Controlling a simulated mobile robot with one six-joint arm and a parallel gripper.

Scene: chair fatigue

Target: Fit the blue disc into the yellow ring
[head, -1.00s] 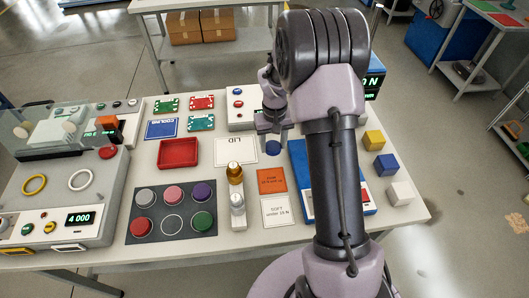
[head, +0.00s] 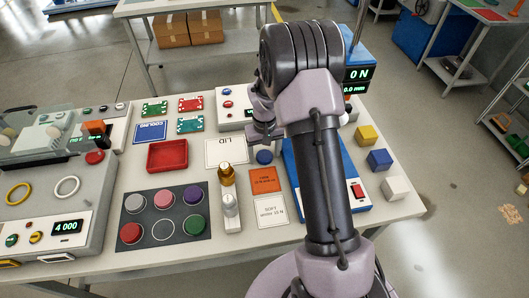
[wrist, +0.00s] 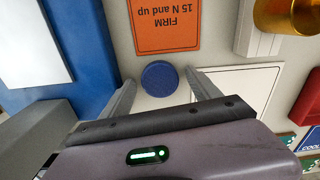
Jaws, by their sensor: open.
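The blue disc (head: 264,157) lies flat on the table, just right of the LID card. In the wrist view the disc (wrist: 160,78) shows at the level of the gap between the fingertips, with room on both sides. My gripper (wrist: 160,80) is open and empty; I cannot tell its exact height above the disc. In the head view my gripper (head: 264,138) is just beyond the disc, partly hidden by my arm. The yellow ring (head: 18,193) is on top of the grey machine at the far left, with no disc in it.
A white ring (head: 67,189) sits beside the yellow one. An orange FIRM card (head: 265,181) and a blue instrument (head: 302,170) border the disc.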

